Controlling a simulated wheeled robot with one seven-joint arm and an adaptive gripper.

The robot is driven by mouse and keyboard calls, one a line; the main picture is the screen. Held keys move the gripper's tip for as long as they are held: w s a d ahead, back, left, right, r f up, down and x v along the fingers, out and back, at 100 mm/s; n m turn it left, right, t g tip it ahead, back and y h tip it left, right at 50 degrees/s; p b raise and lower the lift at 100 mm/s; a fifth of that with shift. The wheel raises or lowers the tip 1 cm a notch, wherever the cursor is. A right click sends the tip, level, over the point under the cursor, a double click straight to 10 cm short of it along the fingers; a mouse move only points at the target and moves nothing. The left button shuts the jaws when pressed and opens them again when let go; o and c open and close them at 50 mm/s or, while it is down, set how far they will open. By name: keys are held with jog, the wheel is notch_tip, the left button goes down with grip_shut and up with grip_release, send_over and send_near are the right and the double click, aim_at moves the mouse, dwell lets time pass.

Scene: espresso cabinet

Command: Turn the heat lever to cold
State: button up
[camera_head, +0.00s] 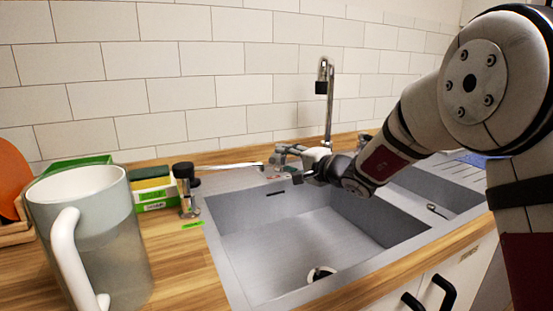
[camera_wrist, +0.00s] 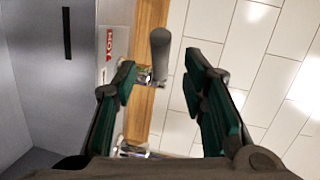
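The heat lever (camera_wrist: 160,52) shows in the wrist view as a dark grey rounded handle on a chrome base, at the wood strip behind the sink. A sticker reading HOT (camera_wrist: 109,44) in red lies to its left. My gripper (camera_wrist: 158,80) is open, with one green-padded finger on each side of the lever and visible gaps to both. In the head view my gripper (camera_head: 283,156) is at the sink's back rim, near a partly seen red mark. I cannot make out the lever there; the gripper seems to hide it.
The sink (camera_head: 315,245) lies below my arm. A tall chrome faucet (camera_head: 328,95) stands behind the gripper, near the tiled wall. A black-topped chrome fitting (camera_head: 186,180) stands at the left rim. A jug (camera_head: 105,240), sponges (camera_head: 150,190) and an orange plate (camera_head: 12,180) are on the left counter.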

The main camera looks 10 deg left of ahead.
aim_at(278, 158)
jog(key=x, duration=0.6)
jog(key=shift+a, duration=0.2)
grip_shut()
